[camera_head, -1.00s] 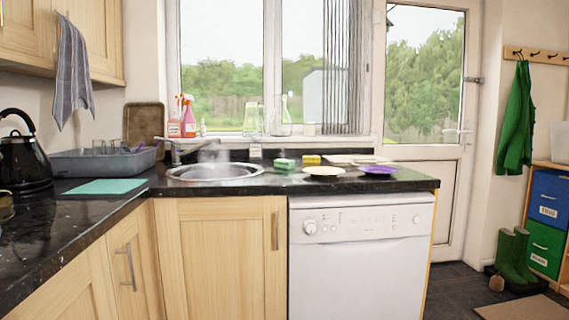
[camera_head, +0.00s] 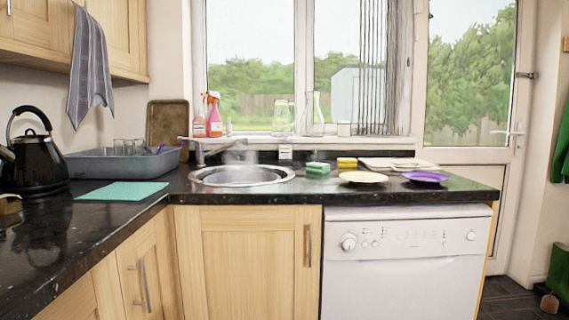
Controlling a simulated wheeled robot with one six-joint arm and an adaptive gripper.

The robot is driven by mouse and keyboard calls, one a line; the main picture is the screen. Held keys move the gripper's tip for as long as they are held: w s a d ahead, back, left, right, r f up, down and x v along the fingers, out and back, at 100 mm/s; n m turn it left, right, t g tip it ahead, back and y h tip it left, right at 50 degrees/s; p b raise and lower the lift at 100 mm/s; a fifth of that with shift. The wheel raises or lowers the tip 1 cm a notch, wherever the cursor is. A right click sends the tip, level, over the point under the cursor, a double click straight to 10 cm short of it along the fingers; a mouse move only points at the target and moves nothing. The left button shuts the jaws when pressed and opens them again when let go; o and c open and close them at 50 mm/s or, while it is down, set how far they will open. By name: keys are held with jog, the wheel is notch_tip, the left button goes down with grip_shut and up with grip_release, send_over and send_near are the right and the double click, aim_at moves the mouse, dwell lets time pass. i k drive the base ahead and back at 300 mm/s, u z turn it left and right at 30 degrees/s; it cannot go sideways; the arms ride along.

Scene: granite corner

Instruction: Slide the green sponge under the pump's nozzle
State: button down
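The green sponge (camera_head: 318,171) lies on the dark granite counter, just right of the round sink. A small bottle with a white label (camera_head: 285,153) stands behind the sink's right side, left of and behind the sponge. It may be the pump, but its top and nozzle are too small to make out. The sponge is apart from it. A slim whitish bottle (camera_head: 229,127) on the windowsill may also have a pump top; I cannot tell. My gripper is not in view.
A steaming sink (camera_head: 242,175) is left of the sponge. A yellow sponge (camera_head: 347,163), a cream plate (camera_head: 363,177), a purple plate (camera_head: 425,177) and a pale board (camera_head: 385,162) are to its right. A kettle (camera_head: 37,160) and grey dish tub (camera_head: 100,168) stand left. The counter's front edge is clear.

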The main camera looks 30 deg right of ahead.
aim_at(321, 168)
jog(key=i, duration=0.7)
jog(key=z, duration=0.75)
jog(key=i, duration=0.55)
jog(key=z, duration=0.55)
